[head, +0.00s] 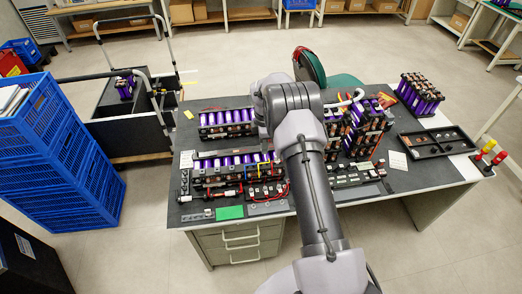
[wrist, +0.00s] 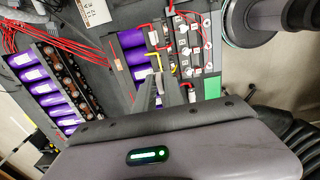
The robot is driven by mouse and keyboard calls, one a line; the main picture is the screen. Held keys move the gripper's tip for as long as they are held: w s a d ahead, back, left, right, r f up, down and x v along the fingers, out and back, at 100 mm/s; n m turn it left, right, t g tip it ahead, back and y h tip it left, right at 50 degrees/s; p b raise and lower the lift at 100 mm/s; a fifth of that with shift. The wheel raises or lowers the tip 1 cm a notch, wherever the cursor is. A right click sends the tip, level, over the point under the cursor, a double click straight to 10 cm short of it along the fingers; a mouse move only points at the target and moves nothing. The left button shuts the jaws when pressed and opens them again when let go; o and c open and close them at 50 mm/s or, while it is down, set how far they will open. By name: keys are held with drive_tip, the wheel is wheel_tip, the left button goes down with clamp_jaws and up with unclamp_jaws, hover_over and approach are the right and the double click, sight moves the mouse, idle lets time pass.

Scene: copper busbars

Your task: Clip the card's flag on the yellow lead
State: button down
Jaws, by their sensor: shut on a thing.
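In the wrist view my gripper (wrist: 158,78) reaches over the bench from the bottom, its two narrow grey fingers close together. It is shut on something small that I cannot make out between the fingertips. The yellow lead (wrist: 158,60) is a short bent wire just beyond the fingertips, beside the purple cells (wrist: 133,50); whether the tips touch it I cannot tell. A plain green card (wrist: 213,87) lies to the right of the fingers; it also shows at the bench's front edge in the head view (head: 230,212). In the head view my arm hides the gripper.
Red leads and small terminals (wrist: 190,40) crowd the area around the fingertips. A printed white card (wrist: 93,11) lies at the top left. Another row of purple cells (wrist: 45,85) stands to the left. A black tray (head: 437,141) is at the bench's right.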

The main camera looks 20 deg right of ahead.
drive_tip(key=b, duration=0.3)
hover_over(264, 163)
wheel_tip(264, 163, down, 5)
drive_tip(key=shift+w+f, duration=0.1)
drive_tip(key=shift+w, duration=0.05)
drive_tip(key=shift+f+b, duration=0.15)
drive_tip(key=shift+b, duration=0.3)
idle(0.4)
drive_tip(key=shift+f+b, duration=0.3)
drive_tip(key=shift+f, duration=0.05)
drive_tip(key=shift+f+b, duration=0.4)
drive_tip(key=shift+f, duration=0.2)
drive_tip(key=c, duration=1.4)
unclamp_jaws()
drive_tip(key=shift+o, duration=0.2)
